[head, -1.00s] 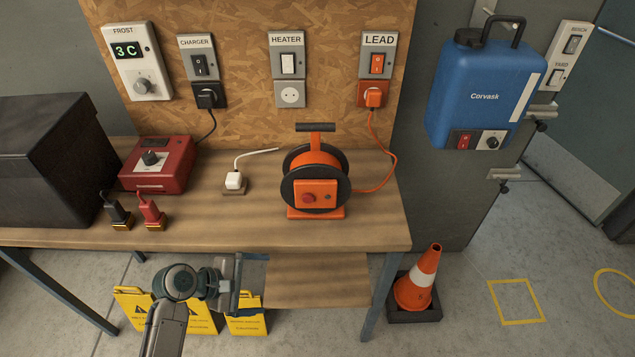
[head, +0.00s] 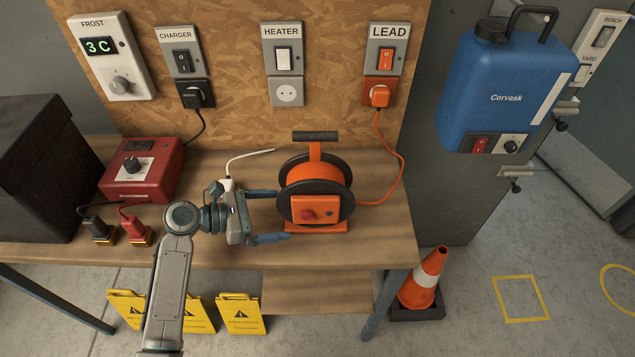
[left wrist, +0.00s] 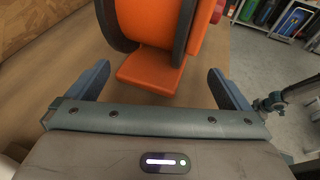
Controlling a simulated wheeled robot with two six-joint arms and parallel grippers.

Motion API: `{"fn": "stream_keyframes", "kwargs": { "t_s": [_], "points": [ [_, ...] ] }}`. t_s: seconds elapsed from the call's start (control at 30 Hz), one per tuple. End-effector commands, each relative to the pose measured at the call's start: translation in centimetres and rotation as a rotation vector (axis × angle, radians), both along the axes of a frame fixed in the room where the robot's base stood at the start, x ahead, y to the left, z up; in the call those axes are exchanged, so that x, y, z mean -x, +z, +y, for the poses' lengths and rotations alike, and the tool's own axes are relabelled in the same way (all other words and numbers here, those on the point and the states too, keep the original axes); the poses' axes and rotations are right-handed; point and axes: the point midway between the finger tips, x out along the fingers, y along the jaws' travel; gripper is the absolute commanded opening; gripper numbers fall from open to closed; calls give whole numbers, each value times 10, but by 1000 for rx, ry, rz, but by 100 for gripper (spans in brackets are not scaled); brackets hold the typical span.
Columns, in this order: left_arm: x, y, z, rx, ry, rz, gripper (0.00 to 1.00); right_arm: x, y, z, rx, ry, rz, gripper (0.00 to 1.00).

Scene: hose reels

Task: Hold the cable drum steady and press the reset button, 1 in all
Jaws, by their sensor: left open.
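The cable drum (head: 313,172) is an orange reel with black flanges and a black top handle, upright on the bench. Its front plate carries the red reset button (head: 308,215). My left gripper (head: 283,215) is open just left of the drum, fingers pointing at it, with nothing between them. In the left wrist view the drum's orange foot (left wrist: 150,72) lies ahead between the two spread fingers (left wrist: 158,82); I see no contact. The button's red edge shows at the top right there.
The orange cable runs from the drum to the LEAD socket (head: 379,94). A white plug (head: 227,185) lies behind my gripper. A red charger box (head: 145,172) and a dark box (head: 40,165) stand left. The bench (head: 385,240) is clear right of the drum.

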Motion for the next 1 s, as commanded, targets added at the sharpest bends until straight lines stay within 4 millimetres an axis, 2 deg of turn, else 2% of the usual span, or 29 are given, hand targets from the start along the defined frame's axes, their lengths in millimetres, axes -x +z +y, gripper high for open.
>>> {"fn": "stream_keyframes", "kwargs": {
  "t_s": [0.13,0.37,0.47,0.53,0.7,1.0],
  "points": [
    [-3,-6,-11,9,1,5,100,2,-11,0,0,0,2,0],
    [-12,-18,-41,9,0,2,100,22,-37,2,-2,-2,29,0],
    [-17,-21,-54,9,-1,2,100,20,-47,4,-4,-2,29,0],
    [-19,-16,-63,8,0,6,100,14,-35,6,-6,-2,21,0],
    [-24,-22,-80,7,0,5,100,4,-27,6,-6,-2,5,0],
    [-28,-29,-91,4,-1,3,100,10,-25,4,-4,-2,12,0]
  ]
}}
